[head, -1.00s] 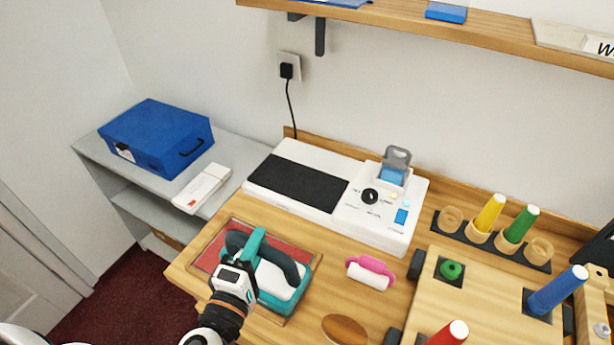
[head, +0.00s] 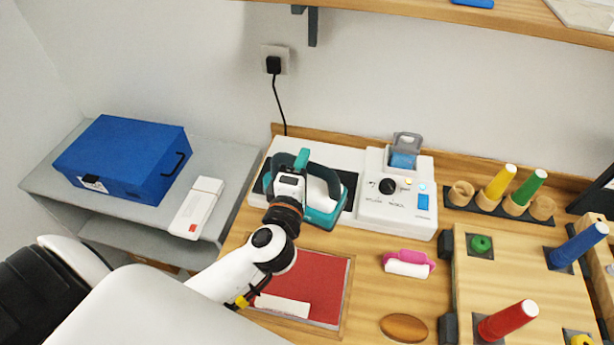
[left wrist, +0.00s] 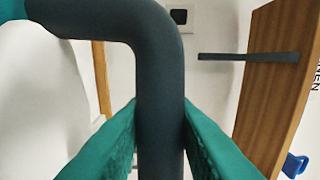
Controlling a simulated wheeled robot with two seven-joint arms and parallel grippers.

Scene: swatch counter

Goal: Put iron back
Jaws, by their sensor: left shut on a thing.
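The teal and white iron (head: 321,203) is at the white machine with the black pad (head: 348,198), over the pad in the head view. I cannot tell whether it touches the pad. My left gripper (head: 294,172) is shut on the iron's dark handle. In the left wrist view the dark handle (left wrist: 160,80) stands between the teal fingers of my left gripper (left wrist: 160,140). The red pressing mat (head: 318,280) on the counter is clear of the iron and carries a pale strip (head: 282,305). My right gripper is not in view.
A pink roller (head: 408,263) and a brown oval block (head: 404,328) lie to the right of the mat. Coloured cones stand at the right, such as the red one (head: 508,319). A blue box (head: 122,160) sits on the grey shelf. A wooden shelf (head: 450,17) hangs above.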

